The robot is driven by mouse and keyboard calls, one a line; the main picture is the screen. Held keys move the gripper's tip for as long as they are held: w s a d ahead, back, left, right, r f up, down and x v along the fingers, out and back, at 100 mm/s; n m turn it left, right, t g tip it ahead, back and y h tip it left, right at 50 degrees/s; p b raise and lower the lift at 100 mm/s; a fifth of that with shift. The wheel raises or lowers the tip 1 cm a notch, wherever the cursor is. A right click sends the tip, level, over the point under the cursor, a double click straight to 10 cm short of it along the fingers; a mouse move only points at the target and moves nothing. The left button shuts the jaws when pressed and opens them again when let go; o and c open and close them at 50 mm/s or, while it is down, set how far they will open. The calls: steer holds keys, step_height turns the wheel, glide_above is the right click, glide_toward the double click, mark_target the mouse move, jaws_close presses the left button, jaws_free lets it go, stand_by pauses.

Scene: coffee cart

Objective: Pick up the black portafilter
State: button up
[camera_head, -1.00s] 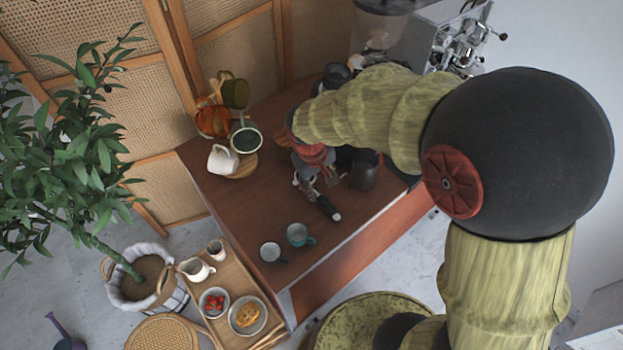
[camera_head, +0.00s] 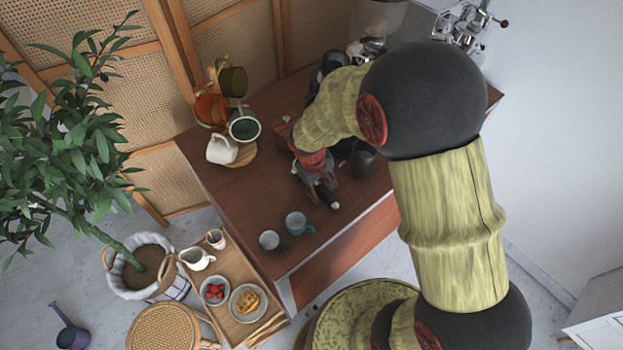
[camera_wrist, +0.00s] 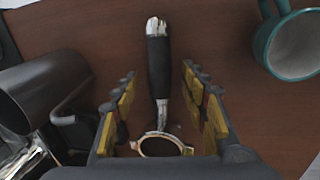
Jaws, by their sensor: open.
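The black portafilter (camera_wrist: 159,66) lies on the brown table in the wrist view. Its black handle points away from me, and its metal ring shows at the bottom between my fingers. My gripper (camera_wrist: 158,95) is open, with one finger on each side of the portafilter's neck and a gap on both sides. In the head view my gripper (camera_head: 317,180) is over the table, and the portafilter's handle (camera_head: 328,198) sticks out past it toward the table's front edge. The gripper and arm hide the rest of it there.
A dark pitcher (camera_wrist: 45,92) stands close on the left in the wrist view. A teal mug (camera_wrist: 292,42) is at the right. In the head view, a grey mug (camera_head: 270,240) stands near the front edge, and a white pitcher (camera_head: 222,149) is on a round board.

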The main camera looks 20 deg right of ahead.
steer(key=c, duration=0.3)
steer(key=c, duration=0.8)
steer(key=shift+w+r, duration=0.1)
jaws_close()
